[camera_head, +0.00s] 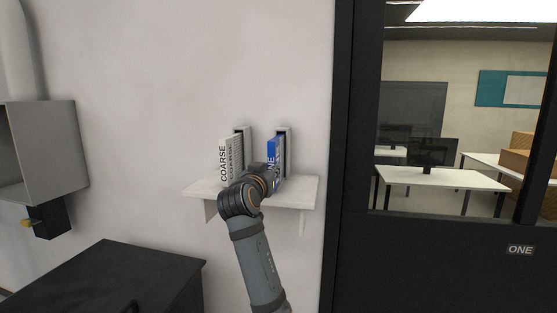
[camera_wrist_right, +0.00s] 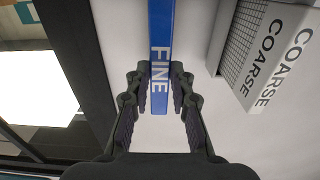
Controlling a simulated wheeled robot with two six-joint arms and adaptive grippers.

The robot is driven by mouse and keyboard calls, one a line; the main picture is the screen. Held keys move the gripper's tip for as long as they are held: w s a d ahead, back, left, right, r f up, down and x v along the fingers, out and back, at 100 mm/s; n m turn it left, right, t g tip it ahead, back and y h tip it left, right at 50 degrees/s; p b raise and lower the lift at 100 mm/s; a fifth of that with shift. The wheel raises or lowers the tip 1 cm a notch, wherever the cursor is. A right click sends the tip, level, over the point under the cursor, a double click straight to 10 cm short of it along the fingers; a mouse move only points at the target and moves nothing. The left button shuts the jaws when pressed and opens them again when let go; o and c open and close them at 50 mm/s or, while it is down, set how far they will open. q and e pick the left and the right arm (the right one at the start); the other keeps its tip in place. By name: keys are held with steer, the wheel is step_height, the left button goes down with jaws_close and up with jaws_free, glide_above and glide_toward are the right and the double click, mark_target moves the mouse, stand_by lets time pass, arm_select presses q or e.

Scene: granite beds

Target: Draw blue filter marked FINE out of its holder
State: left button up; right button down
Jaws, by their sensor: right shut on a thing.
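The blue filter marked FINE (camera_head: 272,152) stands upright on the white shelf, in front of its grey holder (camera_head: 286,150). My right gripper (camera_head: 269,178) is at its lower front part and hides some of it. In the right wrist view the blue filter (camera_wrist_right: 160,60) runs between the two fingers of my right gripper (camera_wrist_right: 160,85), which is shut on its end. How far the filter sits inside the holder is hidden. My left gripper is not in view.
A white filter marked COARSE (camera_head: 230,157) stands in a second holder just to the left; it also shows in the right wrist view (camera_wrist_right: 272,55). The shelf (camera_head: 308,190) is fixed to the wall. A dark door frame (camera_head: 340,150) is at right, a black cabinet (camera_head: 130,270) at lower left.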

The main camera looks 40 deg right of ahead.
steer(key=shift+s+a, duration=0.1)
steer(key=shift+a, duration=0.05)
steer(key=shift+s+a, duration=0.25)
steer(key=shift+a, duration=0.05)
steer(key=b+v, duration=0.2)
steer(key=v, duration=0.5)
steer(key=shift+s+a+b, duration=0.25)
steer(key=shift+b, duration=0.1)
steer(key=c, duration=1.7)
jaws_free()
jaws_close()
